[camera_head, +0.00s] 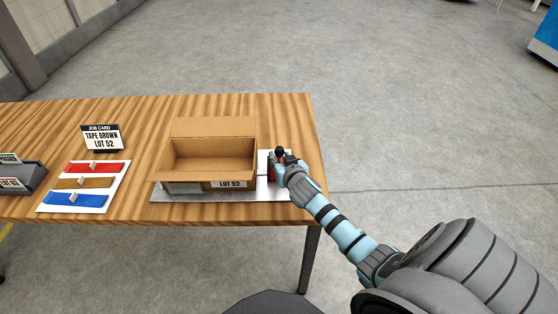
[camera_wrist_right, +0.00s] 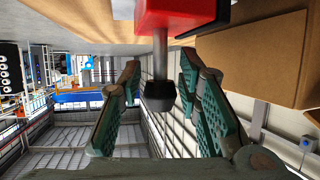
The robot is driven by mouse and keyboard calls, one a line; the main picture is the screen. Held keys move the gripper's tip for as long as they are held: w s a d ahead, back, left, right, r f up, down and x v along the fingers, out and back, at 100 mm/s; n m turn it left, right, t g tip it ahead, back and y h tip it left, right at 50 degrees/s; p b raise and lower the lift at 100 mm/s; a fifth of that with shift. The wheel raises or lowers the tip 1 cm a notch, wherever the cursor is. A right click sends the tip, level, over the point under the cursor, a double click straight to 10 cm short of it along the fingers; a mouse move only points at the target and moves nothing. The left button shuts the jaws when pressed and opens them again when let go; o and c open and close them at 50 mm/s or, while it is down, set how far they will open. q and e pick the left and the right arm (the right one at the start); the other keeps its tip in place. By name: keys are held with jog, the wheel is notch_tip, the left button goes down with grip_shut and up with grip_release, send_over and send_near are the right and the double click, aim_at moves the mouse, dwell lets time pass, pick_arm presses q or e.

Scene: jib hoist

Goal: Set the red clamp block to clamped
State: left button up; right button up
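The red clamp block (camera_head: 271,168) stands at the right end of a metal plate, beside the open carton, and is mostly hidden behind my right gripper (camera_head: 284,164). In the right wrist view the red block (camera_wrist_right: 185,14) shows at the top, with a grey rod ending in a black knob (camera_wrist_right: 159,97). My right gripper (camera_wrist_right: 161,66) is open, with one finger on each side of the rod and knob. Gaps show between the fingers and the knob. In the head view the black knob (camera_head: 280,151) shows just above the gripper. My left gripper is not in view.
The open carton (camera_head: 212,158) with a LOT 52 label sits on the metal plate (camera_head: 222,196), close left of the clamp. A job card (camera_head: 101,138), a white board (camera_head: 55,209) with coloured strips and a dark bin (camera_head: 22,176) are farther left. The table's right edge is near.

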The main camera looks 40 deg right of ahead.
jog(key=shift+x, duration=1)
jog(key=shift+c, duration=0.6)
grip_shut()
jog(key=shift+w, duration=0.1)
jog(key=w+a, duration=0.1)
jog(key=w+a+b, duration=0.1)
jog(key=a, duration=0.1)
jog(key=shift+w+a+b, duration=0.15)
jog(key=shift+b, duration=0.15)
jog(key=shift+w+a, duration=0.15)
jog(key=shift+a, duration=0.05)
jog(key=shift+o, duration=0.6)
grip_release()
jog(key=shift+d, duration=0.1)
